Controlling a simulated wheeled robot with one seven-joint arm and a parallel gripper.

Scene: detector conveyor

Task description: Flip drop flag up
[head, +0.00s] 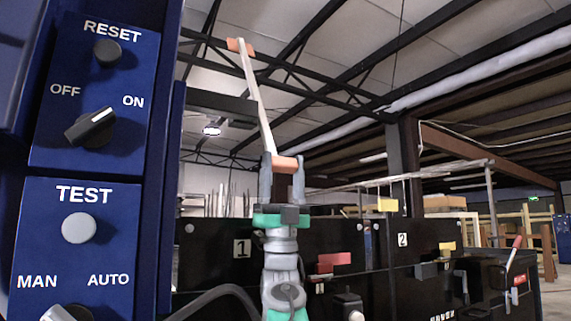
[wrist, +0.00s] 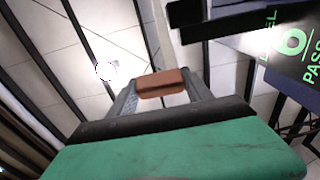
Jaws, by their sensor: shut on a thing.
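A long pale bar with orange ends, apparently the drop flag (head: 254,92), rises steeply and leans left at the top in the head view. Its far orange end is high up. My gripper (head: 282,165) points up, and its two grey fingers are shut on the near orange end. In the wrist view my gripper (wrist: 162,88) is closed on the sides of this orange piece (wrist: 162,82). The pale bar runs away above it there. How the bar is mounted cannot be seen clearly.
A blue control panel (head: 100,170) with knobs and buttons stands close at left. A dark beam (head: 222,104) juts out beside the bar. Black panels (head: 340,240) numbered 1 and 2 carry red and yellow parts. A dark screen with green text (wrist: 290,45) is at right in the wrist view.

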